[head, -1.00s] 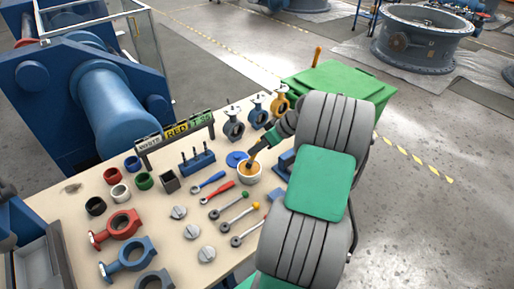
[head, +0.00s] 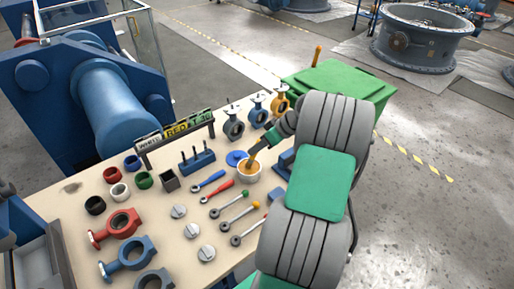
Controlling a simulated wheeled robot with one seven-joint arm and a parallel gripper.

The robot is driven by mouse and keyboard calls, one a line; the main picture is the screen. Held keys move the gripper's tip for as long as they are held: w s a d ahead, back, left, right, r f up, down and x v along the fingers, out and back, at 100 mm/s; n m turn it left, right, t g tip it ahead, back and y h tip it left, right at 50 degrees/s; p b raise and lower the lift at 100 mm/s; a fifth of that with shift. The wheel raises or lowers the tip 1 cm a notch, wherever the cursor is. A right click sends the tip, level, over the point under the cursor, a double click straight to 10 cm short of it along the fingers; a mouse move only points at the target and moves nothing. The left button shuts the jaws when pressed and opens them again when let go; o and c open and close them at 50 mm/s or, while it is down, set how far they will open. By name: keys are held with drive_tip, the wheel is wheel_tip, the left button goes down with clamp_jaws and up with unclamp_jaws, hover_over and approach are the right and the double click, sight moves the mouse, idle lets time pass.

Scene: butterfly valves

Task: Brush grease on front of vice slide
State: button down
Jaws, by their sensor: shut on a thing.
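My gripper (head: 268,139) is shut on a brush and hangs over the back right part of the beige table. The brush (head: 253,158) is tilted, with its lower end down in a small white pot of orange-brown grease (head: 249,175). Whether its bristles touch the grease is too small to tell. A blue block (head: 284,160), possibly part of the vice, stands to the right of the pot. My arm covers much of it, and the front of the vice slide cannot be made out.
A blue lid (head: 236,158) lies behind the pot. Screwdrivers and ratchets (head: 235,205), valve bodies (head: 126,255), coloured rings (head: 133,163) and a blue tool holder (head: 197,162) crowd the table (head: 72,188). A green bin (head: 340,82) stands behind its right end.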

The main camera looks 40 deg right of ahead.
drive_tip(key=shift+r+p, duration=2.65)
drive_tip(key=shift+r, duration=0.8)
